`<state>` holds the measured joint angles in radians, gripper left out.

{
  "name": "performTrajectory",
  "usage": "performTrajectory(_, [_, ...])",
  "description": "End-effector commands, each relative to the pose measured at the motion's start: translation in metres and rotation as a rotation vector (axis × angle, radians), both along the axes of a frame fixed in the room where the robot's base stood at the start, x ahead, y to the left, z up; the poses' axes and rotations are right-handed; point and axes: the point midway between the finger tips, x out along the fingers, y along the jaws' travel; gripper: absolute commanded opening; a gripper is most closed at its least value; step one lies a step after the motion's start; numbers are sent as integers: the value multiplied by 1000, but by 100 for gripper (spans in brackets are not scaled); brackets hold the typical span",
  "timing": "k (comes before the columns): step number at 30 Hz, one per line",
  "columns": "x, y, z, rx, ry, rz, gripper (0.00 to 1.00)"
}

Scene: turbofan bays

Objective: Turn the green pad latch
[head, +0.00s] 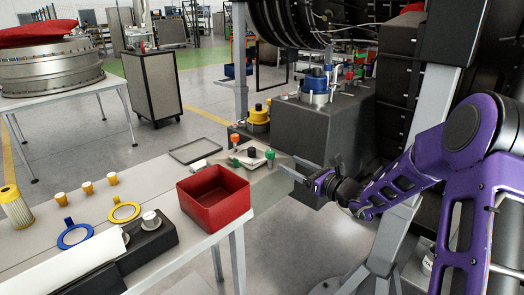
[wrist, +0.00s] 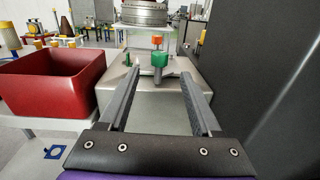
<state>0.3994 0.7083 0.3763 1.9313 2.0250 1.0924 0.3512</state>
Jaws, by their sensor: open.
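The green pad latch (head: 270,155) is a small upright green knob near the right end of the grey pad at the far end of the bench. In the wrist view the green pad latch (wrist: 160,60) shows straight ahead, between the lines of the two fingers. My gripper (head: 288,171) comes in from the right, roughly level, with its fingers pointing at the latch. In the wrist view my gripper (wrist: 159,70) is open, with nothing held between its fingers. It appears short of the latch; the exact gap is hard to tell.
An orange knob (head: 234,138) and a black knob (head: 251,152) stand near the latch. A red open bin (head: 214,200) sits on the bench close by, left of the fingers in the wrist view (wrist: 50,85). A dark grey block (head: 325,130) stands behind my gripper.

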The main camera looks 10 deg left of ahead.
Motion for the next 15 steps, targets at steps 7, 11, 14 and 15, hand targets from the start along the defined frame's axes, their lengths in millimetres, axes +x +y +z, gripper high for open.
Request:
performTrajectory(7, [36, 44, 0, -1, -2, 4, 65])
performTrajectory(11, [54, 64, 0, -1, -2, 4, 65])
performTrajectory(14, [64, 77, 0, -1, -2, 4, 65])
performTrajectory(15, [68, 80, 0, -1, -2, 3, 65])
